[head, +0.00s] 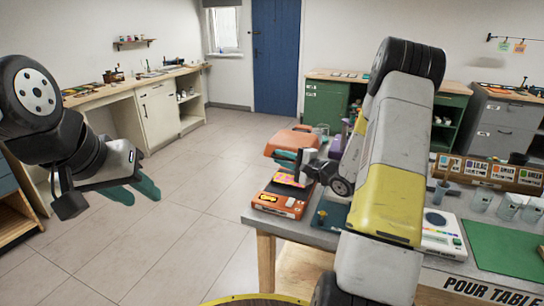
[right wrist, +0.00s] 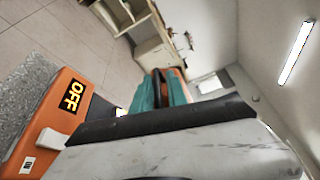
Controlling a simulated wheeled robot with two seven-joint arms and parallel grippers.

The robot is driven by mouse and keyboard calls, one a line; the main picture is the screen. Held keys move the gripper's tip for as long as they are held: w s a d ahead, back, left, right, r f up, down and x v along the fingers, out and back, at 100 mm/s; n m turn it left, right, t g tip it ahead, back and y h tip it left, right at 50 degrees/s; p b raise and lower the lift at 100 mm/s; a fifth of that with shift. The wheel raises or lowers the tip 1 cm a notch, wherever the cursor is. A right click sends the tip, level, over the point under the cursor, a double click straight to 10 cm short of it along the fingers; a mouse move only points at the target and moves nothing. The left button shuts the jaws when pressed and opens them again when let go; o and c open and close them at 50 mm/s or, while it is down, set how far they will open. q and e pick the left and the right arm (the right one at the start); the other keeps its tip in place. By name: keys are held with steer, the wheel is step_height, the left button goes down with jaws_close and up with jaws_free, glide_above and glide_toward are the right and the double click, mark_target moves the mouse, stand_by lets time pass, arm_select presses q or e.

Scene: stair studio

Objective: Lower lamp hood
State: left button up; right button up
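The lamp unit has an orange base (head: 283,204) at the left end of the grey table, with colourful pieces (head: 292,181) on it. Its orange hood (head: 290,139) is raised above the back of the base. In the right wrist view the base (right wrist: 60,108) shows an "OFF" label. My right gripper (head: 284,160) has its teal fingers just below the hood, over the base. Its fingers also show in the right wrist view (right wrist: 161,92), close together; whether they touch the hood is unclear. My left gripper (head: 138,190) is open and empty over the floor at left.
The table (head: 262,222) holds a scale (head: 441,235), a green mat (head: 505,249), clear cups (head: 508,206) and a labelled wooden rack (head: 490,170) to the right. A workbench (head: 158,108) stands along the left wall. The floor left of the table is clear.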

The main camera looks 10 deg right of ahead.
steer(key=shift+s+d, duration=0.1)
steer(key=v, duration=0.7)
steer(key=shift+s, duration=0.25)
steer(key=shift+r, duration=0.1)
steer(key=s+a+r+n+g+y, duration=0.1)
steer(key=s+a+r+n+g, duration=0.4)
steer(key=s+a, duration=0.25)
steer(key=s+a+r+n+g+y, duration=0.1)
steer(key=s+a+r+n+g, duration=0.35)
steer(key=s+a, duration=0.35)
steer(key=s+n+g+h, duration=0.2)
steer(key=s+n+h, duration=0.15)
steer(key=s, duration=0.45)
steer(key=s+d+r+n+t+h, duration=0.1)
steer(key=s+d+r+t+h, duration=0.2)
steer(key=s+d+r+h, duration=0.1)
steer(key=shift+d+r+n+t+h, duration=0.4)
steer(key=shift+d+h, duration=0.25)
steer(key=shift+h, duration=0.3)
